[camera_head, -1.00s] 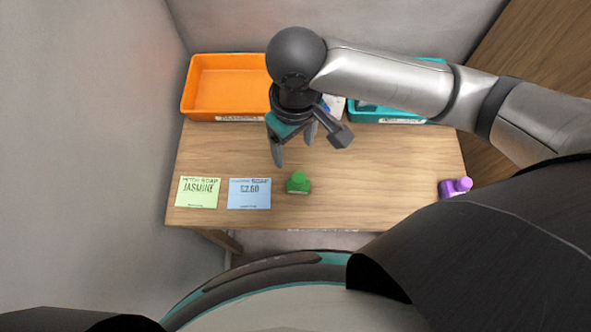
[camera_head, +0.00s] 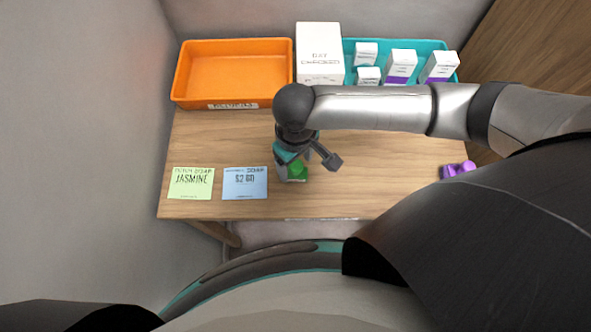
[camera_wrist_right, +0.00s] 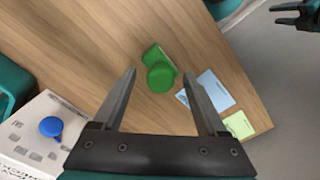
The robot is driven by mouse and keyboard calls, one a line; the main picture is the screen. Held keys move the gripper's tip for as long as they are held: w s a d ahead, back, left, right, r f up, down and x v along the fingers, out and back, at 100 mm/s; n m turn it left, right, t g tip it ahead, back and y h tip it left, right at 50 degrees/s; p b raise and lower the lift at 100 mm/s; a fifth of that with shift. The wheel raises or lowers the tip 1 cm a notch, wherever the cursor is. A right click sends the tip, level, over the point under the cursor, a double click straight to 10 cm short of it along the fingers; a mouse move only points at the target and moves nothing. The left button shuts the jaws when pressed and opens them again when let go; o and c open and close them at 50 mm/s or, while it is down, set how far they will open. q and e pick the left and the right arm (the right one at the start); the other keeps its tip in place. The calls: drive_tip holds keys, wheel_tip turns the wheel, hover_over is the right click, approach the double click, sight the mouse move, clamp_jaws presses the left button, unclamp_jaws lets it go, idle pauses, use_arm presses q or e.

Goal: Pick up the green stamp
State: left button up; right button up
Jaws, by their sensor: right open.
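The green stamp (camera_head: 299,172) stands on the wooden counter, right of the blue price card and partly hidden by my right gripper in the head view. In the right wrist view the stamp (camera_wrist_right: 157,55) has a round knob on a rectangular base. My right gripper (camera_head: 291,168) is just above the stamp, pointing down. In the right wrist view its two fingers (camera_wrist_right: 160,76) are apart, with the knob seen between and beyond the tips and nothing held. A dark gripper (camera_wrist_right: 290,16), seemingly my left, shows small in the top right corner of that view.
A green card (camera_head: 190,183) and a blue card (camera_head: 245,184) lie left of the stamp. A purple stamp (camera_head: 459,169) stands at the right. An orange tray (camera_head: 185,88), a white box (camera_head: 320,52) and a teal tray (camera_head: 437,46) with several boxes line the back.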

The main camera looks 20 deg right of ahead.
drive_tip(key=shift+f, duration=0.8)
drive_tip(key=shift+c, duration=0.3)
clamp_jaws()
